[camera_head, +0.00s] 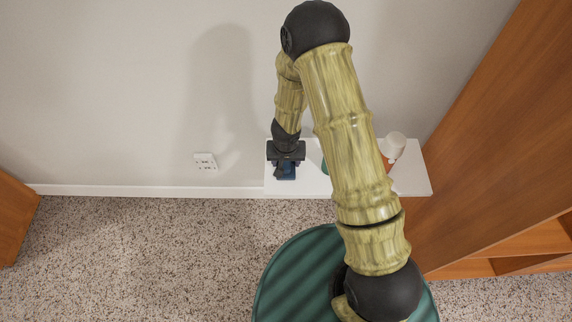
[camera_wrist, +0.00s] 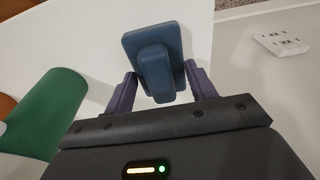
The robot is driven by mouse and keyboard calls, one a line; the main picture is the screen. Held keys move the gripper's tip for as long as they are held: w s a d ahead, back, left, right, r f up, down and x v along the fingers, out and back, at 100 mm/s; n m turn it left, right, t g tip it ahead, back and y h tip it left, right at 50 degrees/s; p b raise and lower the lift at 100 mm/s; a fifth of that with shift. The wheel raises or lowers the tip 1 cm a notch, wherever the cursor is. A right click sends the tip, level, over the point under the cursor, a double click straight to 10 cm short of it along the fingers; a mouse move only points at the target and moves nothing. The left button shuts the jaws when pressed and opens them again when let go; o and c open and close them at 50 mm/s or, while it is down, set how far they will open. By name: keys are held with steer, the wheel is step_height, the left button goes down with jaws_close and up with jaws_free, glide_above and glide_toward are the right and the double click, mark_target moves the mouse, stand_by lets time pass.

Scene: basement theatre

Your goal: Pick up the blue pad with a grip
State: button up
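The blue pad with a grip (camera_wrist: 153,50) is a flat blue rectangular plate with a raised block-like handle. It lies near the edge of a white surface (camera_wrist: 80,38). In the head view the pad (camera_head: 288,172) shows partly beneath my gripper (camera_head: 284,165) at the left end of the white shelf (camera_head: 320,184). In the wrist view my gripper's two purple fingers (camera_wrist: 163,92) are apart, one on each side of the pad's handle end. I see a gap between the fingers and the handle. Whether they touch the plate is unclear.
A green cylinder (camera_wrist: 45,112) lies or stands left of my gripper. A white rounded object (camera_head: 395,142) is on the shelf's right part, and my arm hides the middle. A wall socket (camera_head: 206,162) is left of the shelf. A wooden cabinet (camera_head: 490,130) borders the right.

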step_height(320, 180, up, 10)
steer(key=p, duration=0.8)
stand_by(0.4)
